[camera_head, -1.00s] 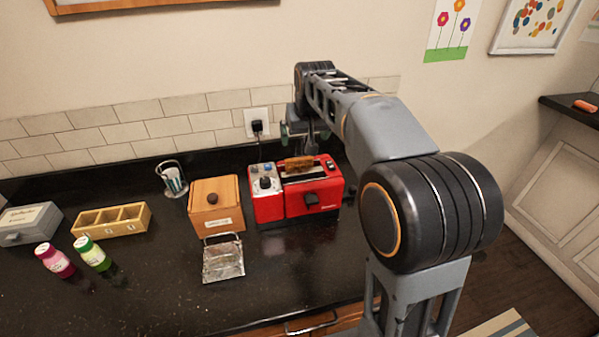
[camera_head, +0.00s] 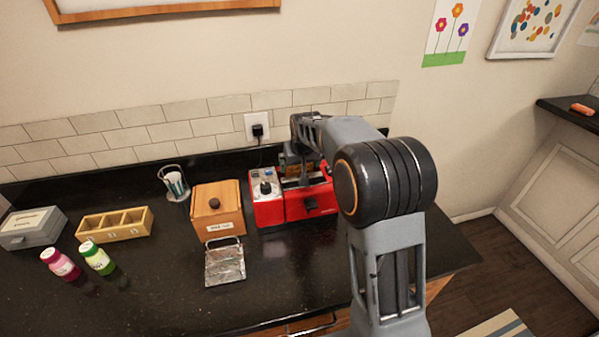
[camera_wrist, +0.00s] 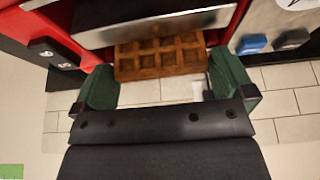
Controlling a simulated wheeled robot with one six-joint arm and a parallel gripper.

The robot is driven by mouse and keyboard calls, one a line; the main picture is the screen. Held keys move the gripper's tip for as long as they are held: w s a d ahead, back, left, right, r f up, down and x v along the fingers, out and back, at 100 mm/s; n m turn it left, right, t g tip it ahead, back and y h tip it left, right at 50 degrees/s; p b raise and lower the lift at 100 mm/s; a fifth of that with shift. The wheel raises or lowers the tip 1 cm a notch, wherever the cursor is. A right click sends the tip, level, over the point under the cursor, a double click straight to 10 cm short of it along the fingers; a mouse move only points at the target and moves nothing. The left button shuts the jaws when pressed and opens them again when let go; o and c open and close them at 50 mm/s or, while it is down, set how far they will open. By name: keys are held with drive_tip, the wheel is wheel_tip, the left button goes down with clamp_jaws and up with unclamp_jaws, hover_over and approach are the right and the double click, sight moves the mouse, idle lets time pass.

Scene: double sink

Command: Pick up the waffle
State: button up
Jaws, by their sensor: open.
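The waffle (camera_wrist: 160,56) is brown with a square grid and sticks up out of the slot of the red toaster (camera_head: 296,206). In the head view the waffle (camera_head: 298,170) is partly hidden behind my gripper and arm. My gripper (camera_wrist: 170,78) is open, with its green fingers on either side of the waffle's near part in the wrist view. In the head view my gripper (camera_head: 296,160) is at the toaster's top, small and partly hidden.
A wooden box (camera_head: 217,222) with a knob stands left of the toaster. A foil-covered tray (camera_head: 225,264) lies in front. Farther left are a glass holder (camera_head: 173,184), a yellow divided box (camera_head: 114,223), two bottles (camera_head: 97,258) and a grey box (camera_head: 30,229).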

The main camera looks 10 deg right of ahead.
drive_tip(key=shift+w+f, duration=0.2)
drive_tip(key=shift+f, duration=0.4)
drive_tip(key=shift+c, duration=0.2)
drive_tip(key=c, duration=0.3)
drive_tip(key=shift+r, duration=0.1)
drive_tip(key=shift+c, duration=0.2)
